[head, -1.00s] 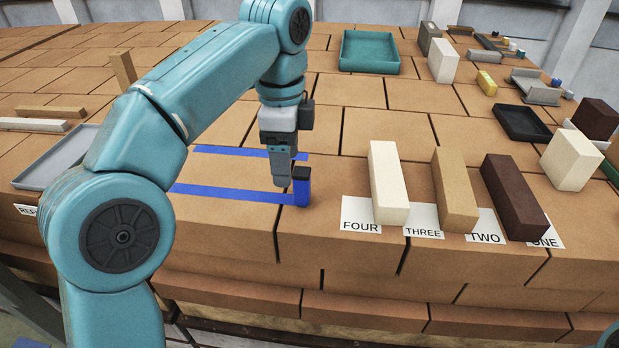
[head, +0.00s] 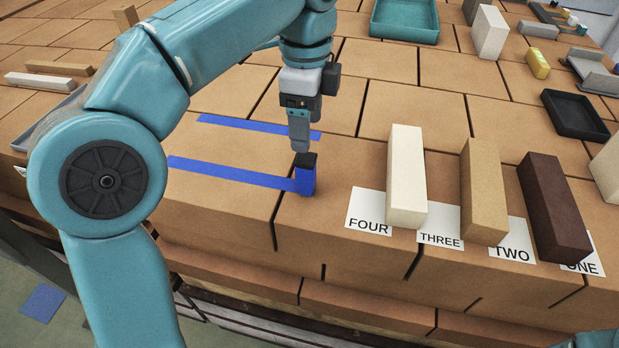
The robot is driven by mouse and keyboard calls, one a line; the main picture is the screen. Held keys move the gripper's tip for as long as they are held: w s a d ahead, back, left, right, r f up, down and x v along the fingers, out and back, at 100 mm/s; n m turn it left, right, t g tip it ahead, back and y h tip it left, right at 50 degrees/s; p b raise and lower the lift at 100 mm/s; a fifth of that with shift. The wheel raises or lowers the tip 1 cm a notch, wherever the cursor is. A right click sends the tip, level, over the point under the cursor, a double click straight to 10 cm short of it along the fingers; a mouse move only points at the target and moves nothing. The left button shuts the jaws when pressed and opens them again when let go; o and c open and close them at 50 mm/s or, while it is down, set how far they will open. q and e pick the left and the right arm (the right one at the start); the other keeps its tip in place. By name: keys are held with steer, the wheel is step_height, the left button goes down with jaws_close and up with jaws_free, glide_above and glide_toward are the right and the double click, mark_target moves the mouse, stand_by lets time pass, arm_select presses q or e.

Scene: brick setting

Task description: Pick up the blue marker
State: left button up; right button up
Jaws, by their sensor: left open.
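The blue marker (head: 306,180) stands upright with a black top on the brick surface, at the right end of the nearer blue strip (head: 230,174). My left gripper (head: 300,145) points down just above and behind the marker's black top. It is open, though the gap between its fingers is hard to see from this side. I cannot tell whether the fingers touch the marker. My right gripper is not in view.
A teal tray (head: 405,36) and a black tray (head: 575,116) lie farther back. The surface's front edge is close to the marker.

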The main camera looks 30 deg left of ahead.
mark_target(306, 171)
arm_select(q)
steer(key=f, duration=0.5)
steer(key=shift+a+f+b, duration=0.2)
steer(key=shift+f+b, duration=0.15)
steer(key=shift+b, duration=0.05)
steer(key=shift+s+d+f, duration=0.1)
steer(key=shift+d+f, duration=0.1)
steer(key=shift+f, duration=0.25)
steer(key=f, duration=0.5)
steer(key=shift+w, duration=0.2)
steer(key=shift+s+a, duration=0.1)
steer(key=c, duration=1.1)
